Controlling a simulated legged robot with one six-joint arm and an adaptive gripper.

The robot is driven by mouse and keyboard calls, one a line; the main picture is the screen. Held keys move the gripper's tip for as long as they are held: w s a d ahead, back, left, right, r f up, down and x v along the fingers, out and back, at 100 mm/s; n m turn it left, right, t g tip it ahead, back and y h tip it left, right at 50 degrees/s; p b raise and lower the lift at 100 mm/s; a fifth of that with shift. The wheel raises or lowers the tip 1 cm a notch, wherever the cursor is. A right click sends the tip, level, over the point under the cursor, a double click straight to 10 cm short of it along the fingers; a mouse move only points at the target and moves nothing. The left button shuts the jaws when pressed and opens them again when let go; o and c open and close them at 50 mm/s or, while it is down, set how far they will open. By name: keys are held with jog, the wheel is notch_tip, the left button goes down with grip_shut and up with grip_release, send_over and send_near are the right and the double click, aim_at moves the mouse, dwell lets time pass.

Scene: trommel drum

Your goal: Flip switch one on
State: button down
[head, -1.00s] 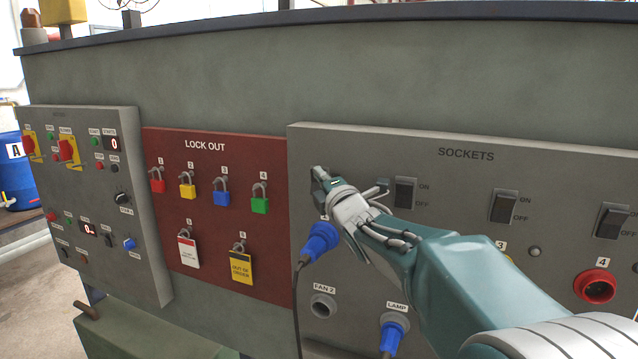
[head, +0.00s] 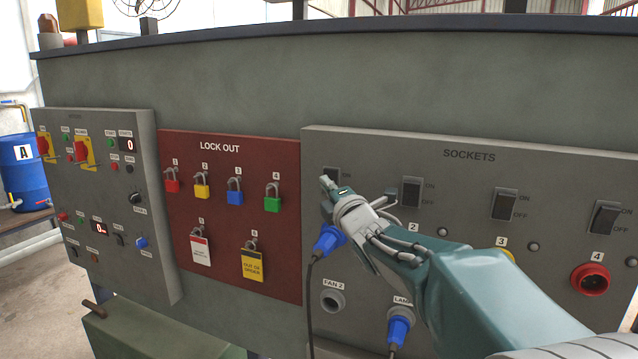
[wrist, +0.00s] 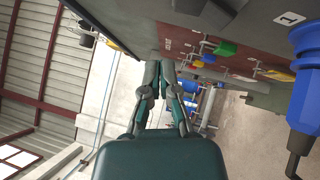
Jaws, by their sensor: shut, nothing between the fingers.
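Switch one (head: 331,172) is a dark rocker at the upper left of the grey SOCKETS panel (head: 470,172). My gripper (head: 327,183) is shut and empty, its tips in front of the switch's lower part. Only the switch's upper part and some of its ON label show, so I cannot tell its position or whether the tips touch it. In the wrist view, the closed fingers (wrist: 160,62) point away along the panel, and a dark switch housing (wrist: 207,10) stands out from the panel at the top.
A blue plug (head: 327,240) with a hanging cable sits just below my gripper. Other rocker switches (head: 411,192) line the panel to the right. The red LOCK OUT board (head: 220,215) with several padlocks is to the left, beside a control box (head: 100,200).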

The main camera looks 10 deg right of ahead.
jog(key=s+d+f+m+g+h, duration=0.2)
jog(key=s+f+m, duration=0.15)
jog(key=s, duration=0.35)
jog(key=s+d+f+m+g+h, duration=0.1)
jog(key=s+f+m+h, duration=0.1)
jog(key=s+m, duration=0.35)
jog(key=s+a+f+m+g, duration=0.2)
jog(key=s+f+m+g, duration=0.3)
jog(key=s+f, duration=0.3)
jog(key=s+a+f+m+g, duration=0.2)
jog(key=s+f+m+g, duration=0.4)
jog(key=s, duration=0.8)
jog(key=f+m, duration=0.2)
jog(key=shift+s+a+m, duration=0.15)
jog(key=shift+s+m, duration=0.15)
jog(key=shift+s, duration=0.1)
jog(key=shift+r, duration=0.1)
